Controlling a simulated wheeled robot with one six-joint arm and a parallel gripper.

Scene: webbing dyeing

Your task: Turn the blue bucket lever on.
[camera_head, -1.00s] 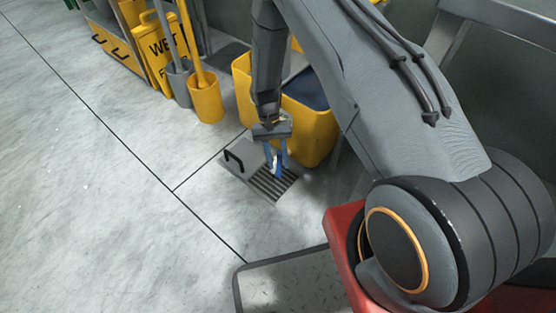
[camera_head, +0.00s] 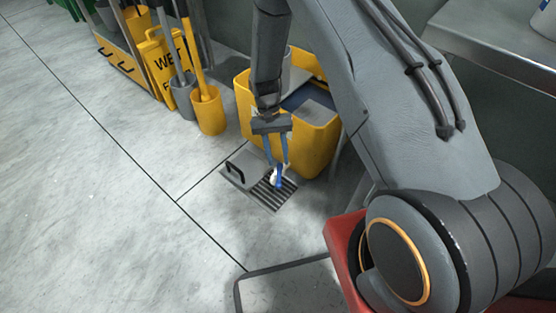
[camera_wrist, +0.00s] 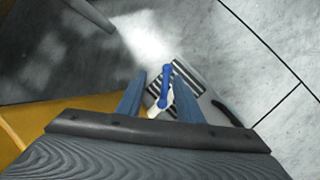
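My gripper (camera_head: 277,163) hangs pointing down in front of the yellow bucket (camera_head: 315,150), above the floor drain. Its two blue-grey fingers are apart. A small blue lever with a white part (camera_head: 278,178) shows at the fingertips in the head view. In the wrist view the blue lever (camera_wrist: 165,85) lies in line with the gap between the fingers (camera_wrist: 160,78), with visible space on both sides. Contact with the fingers does not show. How the lever joins the bucket is hidden. The bucket's yellow wall also shows in the wrist view (camera_wrist: 30,118).
A floor drain grate (camera_head: 270,196) lies below, with a grey plate and black handle (camera_head: 236,172) beside it. A yellow mop pail (camera_head: 208,112) and a wet-floor sign (camera_head: 160,60) stand to the left. A metal table (camera_head: 500,35) is at upper right. Floor at left is clear.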

